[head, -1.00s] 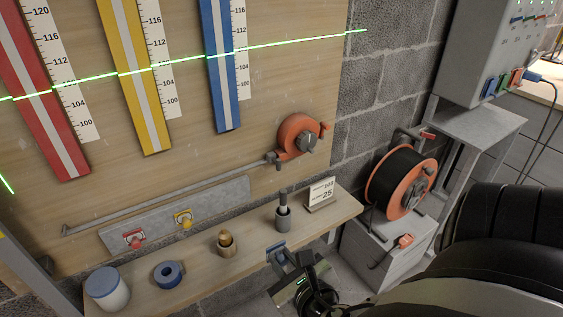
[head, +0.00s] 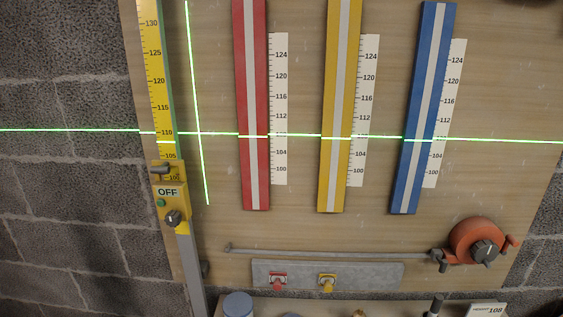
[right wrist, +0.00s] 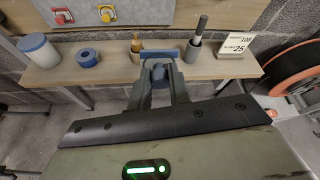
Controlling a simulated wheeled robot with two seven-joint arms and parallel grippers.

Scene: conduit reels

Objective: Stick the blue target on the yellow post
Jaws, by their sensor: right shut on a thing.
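The yellow post (head: 326,150) is a tall yellow strip with a pale centre stripe on the wooden board. It stands between a red post (head: 257,170) and a blue post (head: 408,170), with a white number scale at its right. A green light line crosses it. The blue target (right wrist: 147,55) shows in the right wrist view as a small blue plate. My right gripper (right wrist: 159,74) is shut on it, in front of the shelf edge. Part of the target is hidden by the fingers. Neither gripper is in the head view.
A grey rail (head: 365,273) holds a red target (head: 278,281) and a yellow target (head: 327,283). The shelf (right wrist: 112,72) carries a white jar (right wrist: 38,52), blue tape (right wrist: 88,57) and other items. A yellow device marked OFF (head: 168,192) stands left. An orange reel (head: 474,241) is right.

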